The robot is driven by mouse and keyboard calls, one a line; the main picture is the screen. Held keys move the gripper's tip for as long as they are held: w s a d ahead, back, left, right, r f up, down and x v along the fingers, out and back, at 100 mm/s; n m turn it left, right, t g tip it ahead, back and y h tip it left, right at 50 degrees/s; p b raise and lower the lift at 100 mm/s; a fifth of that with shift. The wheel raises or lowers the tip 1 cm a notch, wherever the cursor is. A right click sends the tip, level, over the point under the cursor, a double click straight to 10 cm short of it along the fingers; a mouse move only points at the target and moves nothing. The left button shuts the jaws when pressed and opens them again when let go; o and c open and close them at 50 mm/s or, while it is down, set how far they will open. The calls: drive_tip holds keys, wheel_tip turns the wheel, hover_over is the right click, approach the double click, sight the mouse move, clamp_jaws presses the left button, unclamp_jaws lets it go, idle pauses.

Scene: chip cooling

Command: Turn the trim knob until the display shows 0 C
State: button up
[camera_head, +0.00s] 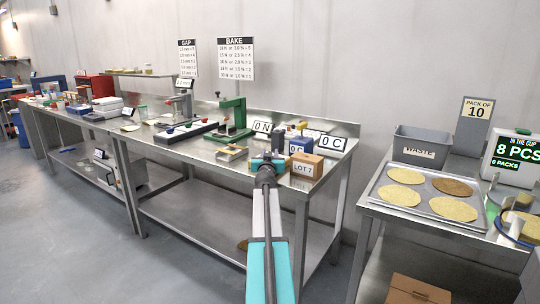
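My arm reaches forward over the front edge of the steel bench, and my gripper (266,160) is at its far end, just left of a blue device (301,141). The gripper is seen from behind and is small, so its fingers and anything between them are hidden. The blue device carries a small panel (297,149) that seems to read "0 C", partly covered by a box in front. A larger white panel reading "0 C" (331,143) stands behind to the right. I cannot make out the trim knob; it may be hidden behind my gripper.
A brown "LOT 7" box (306,170) stands right of my gripper at the bench edge. A "0 N" panel (262,127) and a green press (232,120) stand behind and left. A right-hand table holds a chip tray (425,192) and a grey waste bin (420,148).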

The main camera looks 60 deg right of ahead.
drive_tip(key=shift+a, duration=0.1)
drive_tip(key=b+v, duration=0.1)
drive_tip(key=v, duration=1.2)
drive_tip(key=shift+s+a, duration=0.2)
drive_tip(key=shift+s, duration=0.05)
idle(0.4)
idle(0.4)
